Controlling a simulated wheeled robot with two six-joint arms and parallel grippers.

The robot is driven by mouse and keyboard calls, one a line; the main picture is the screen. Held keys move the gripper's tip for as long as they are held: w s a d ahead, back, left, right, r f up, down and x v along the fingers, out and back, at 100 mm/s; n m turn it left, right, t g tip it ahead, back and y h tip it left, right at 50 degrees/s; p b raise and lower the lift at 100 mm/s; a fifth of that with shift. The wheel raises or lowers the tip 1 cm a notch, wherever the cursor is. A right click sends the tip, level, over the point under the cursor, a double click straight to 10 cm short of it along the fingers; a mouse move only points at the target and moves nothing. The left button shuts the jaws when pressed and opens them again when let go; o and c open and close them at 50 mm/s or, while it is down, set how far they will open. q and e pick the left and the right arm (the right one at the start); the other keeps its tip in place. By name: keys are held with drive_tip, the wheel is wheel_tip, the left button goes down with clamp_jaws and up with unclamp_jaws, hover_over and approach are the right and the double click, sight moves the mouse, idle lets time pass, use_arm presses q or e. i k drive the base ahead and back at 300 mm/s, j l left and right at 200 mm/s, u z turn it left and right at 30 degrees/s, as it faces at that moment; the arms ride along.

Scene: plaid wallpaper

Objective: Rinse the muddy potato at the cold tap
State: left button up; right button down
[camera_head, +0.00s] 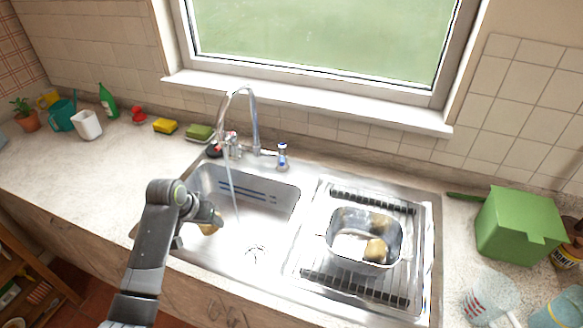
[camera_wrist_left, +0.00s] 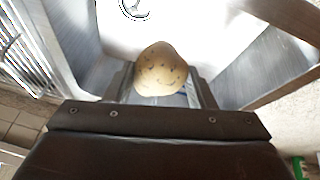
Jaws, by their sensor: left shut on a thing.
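My left gripper (camera_head: 212,222) reaches into the left side of the sink basin (camera_head: 262,222) and is shut on a potato (camera_wrist_left: 160,70). In the left wrist view the potato is pale tan with small dark specks. In the head view the potato (camera_head: 207,229) is mostly hidden by the gripper. The tap (camera_head: 254,120) has a curved spout, and a thin stream of water (camera_head: 229,175) runs from it into the basin, to the right of the gripper. A blue-marked handle (camera_head: 282,152) stands right of the spout; a red-marked handle (camera_head: 230,138) stands left of it. My right gripper is not in view.
A metal pan (camera_head: 336,248) with tan lumps in it stands on the drainer rack (camera_head: 328,285). A green box (camera_head: 520,232) and a clear jar (camera_head: 490,295) are at right. Sponges (camera_head: 165,126), a white cup (camera_head: 87,125) and a green bottle (camera_head: 106,100) are back left.

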sight(282, 147)
drive_tip(key=j+u, duration=0.2)
drive_tip(key=j, duration=0.5)
drive_tip(key=i+j+u, duration=0.2)
drive_tip(key=j, duration=0.5)
drive_tip(key=k+j, duration=0.05)
drive_tip(key=k, duration=0.05)
